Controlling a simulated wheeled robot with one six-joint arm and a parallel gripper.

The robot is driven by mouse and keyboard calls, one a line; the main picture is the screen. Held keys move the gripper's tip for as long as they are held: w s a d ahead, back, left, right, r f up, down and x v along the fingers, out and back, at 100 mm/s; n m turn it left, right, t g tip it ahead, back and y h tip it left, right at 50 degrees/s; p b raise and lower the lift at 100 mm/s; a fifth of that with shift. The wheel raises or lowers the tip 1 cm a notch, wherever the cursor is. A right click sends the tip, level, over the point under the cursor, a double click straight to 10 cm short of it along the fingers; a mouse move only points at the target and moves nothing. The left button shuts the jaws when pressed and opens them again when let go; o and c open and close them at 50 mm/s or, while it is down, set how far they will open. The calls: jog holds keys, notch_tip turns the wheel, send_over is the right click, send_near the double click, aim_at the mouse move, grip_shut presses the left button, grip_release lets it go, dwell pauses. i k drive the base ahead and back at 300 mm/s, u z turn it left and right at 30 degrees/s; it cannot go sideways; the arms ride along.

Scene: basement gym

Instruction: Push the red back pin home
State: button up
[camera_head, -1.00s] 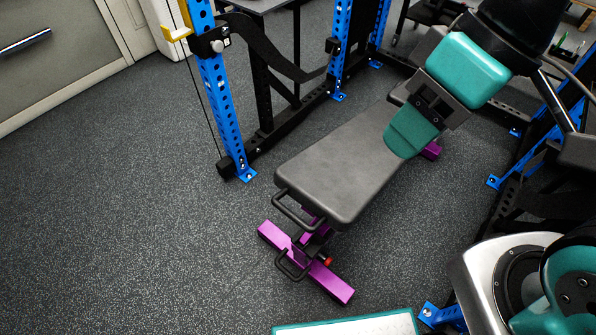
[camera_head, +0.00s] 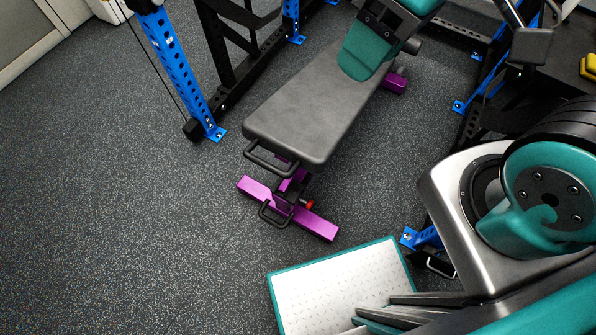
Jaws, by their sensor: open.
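The red pin (camera_head: 309,204) shows as a small red knob by the purple foot at the near end of the black bench (camera_head: 305,115). It sits low, beside the dark upright under the seat. How far in it is, I cannot tell. My gripper (camera_head: 370,50) is at the top of the view, over the far part of the bench. Its teal end and dark mount show. It is well apart from the pin, and I see nothing held in it. The jaw gap is not clearly visible.
Black handles (camera_head: 272,212) stand near the pin at the purple foot bar (camera_head: 322,226). Blue rack posts (camera_head: 178,70) rise left of and behind the bench, with another blue foot (camera_head: 424,238) at right. Speckled floor (camera_head: 130,230) at left is clear.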

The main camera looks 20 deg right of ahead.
aim_at(309, 204)
jog(key=k, duration=1)
jog(key=u, duration=0.45)
jog(key=i, duration=0.7)
jog(key=u, duration=1.15)
jog(key=k, duration=0.55)
jog(key=z, duration=1.35)
